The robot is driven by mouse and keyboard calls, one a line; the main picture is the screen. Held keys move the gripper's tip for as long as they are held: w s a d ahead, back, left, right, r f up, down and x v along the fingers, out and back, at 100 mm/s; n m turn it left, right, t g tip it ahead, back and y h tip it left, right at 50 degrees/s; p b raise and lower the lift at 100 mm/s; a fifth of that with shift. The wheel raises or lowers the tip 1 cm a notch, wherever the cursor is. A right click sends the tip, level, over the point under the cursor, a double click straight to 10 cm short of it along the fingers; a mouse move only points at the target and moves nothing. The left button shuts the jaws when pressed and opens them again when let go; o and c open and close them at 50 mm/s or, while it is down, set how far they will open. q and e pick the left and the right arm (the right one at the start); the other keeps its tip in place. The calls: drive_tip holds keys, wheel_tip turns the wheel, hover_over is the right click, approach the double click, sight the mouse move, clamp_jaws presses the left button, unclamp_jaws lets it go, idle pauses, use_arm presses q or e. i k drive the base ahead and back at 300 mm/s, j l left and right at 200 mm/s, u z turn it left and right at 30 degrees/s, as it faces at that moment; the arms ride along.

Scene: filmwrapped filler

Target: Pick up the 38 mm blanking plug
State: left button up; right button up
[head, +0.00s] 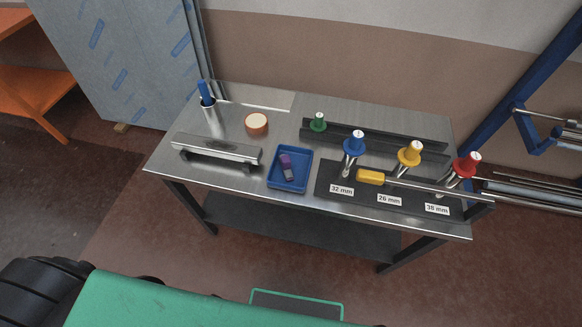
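A black rack (330,176) on the metal table carries labels that read 32 mm (341,189), 26 mm (389,199) and what looks like 38 mm (437,209). A plug with a red head (466,163) and a metal shank stands behind the rightmost label. A blue-headed plug (355,142) stands behind the 32 mm label and a yellow-headed plug (410,152) behind the 26 mm label. A smaller green-headed plug (318,122) is at the back black strip. The marks on the heads are too small to read. Neither of my grippers is in view.
A yellow-handled tool (370,177) lies across the rack in front of the plugs. A blue tray (290,183) holds a purple and grey item. A blue frame (535,75) rises at right.

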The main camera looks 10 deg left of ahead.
sight(464, 167)
drive_tip(key=l+z, duration=0.1)
drive_tip(key=z, duration=1.05)
